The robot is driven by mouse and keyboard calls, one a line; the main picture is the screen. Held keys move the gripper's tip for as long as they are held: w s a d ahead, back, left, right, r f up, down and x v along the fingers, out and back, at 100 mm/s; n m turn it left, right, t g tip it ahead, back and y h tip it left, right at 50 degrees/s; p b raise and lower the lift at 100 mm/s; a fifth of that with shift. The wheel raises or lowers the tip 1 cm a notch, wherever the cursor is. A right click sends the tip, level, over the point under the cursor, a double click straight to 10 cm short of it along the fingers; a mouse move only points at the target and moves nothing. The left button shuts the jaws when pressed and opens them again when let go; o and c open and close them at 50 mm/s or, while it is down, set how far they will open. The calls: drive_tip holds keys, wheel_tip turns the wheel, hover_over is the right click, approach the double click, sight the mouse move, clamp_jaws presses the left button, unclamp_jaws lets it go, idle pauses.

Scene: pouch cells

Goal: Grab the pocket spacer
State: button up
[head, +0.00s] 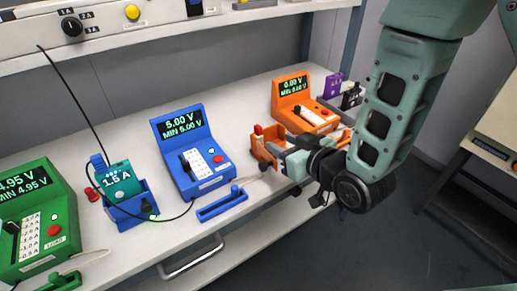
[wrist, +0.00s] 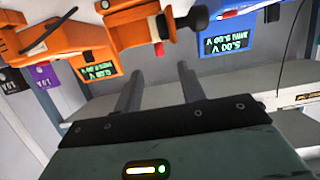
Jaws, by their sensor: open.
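I cannot pick out the pocket spacer for certain in either view. My gripper (head: 292,160) is at the orange holder (head: 264,152) on the bench, in front of the orange meter (head: 303,104). The arm and gripper cover part of that holder, so its inside is mostly hidden. In the wrist view my gripper (wrist: 160,82) has its two fingers apart, with nothing seen between them. Orange parts (wrist: 135,27) with a dark knob lie beyond the fingertips there.
A blue meter (head: 190,152) and a blue holder with a teal cell (head: 118,181) stand to the left, with a green meter (head: 38,215) farther left. Purple (head: 332,86) and black (head: 351,97) pieces stand behind my arm. A loose black cable crosses the bench.

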sight(260, 130)
drive_tip(key=b, duration=0.2)
drive_tip(key=shift+w+a+f+b, duration=0.25)
drive_tip(key=shift+w+f+b, duration=0.05)
drive_tip(key=shift+w+b, duration=0.1)
drive_tip(key=x, duration=0.3)
drive_tip(key=p+x, duration=0.1)
drive_tip(key=x, duration=0.2)
drive_tip(key=p+x, duration=0.1)
drive_tip(key=x, duration=0.3)
drive_tip(key=shift+r, duration=0.35)
drive_tip(key=shift+c, duration=0.3)
clamp_jaws()
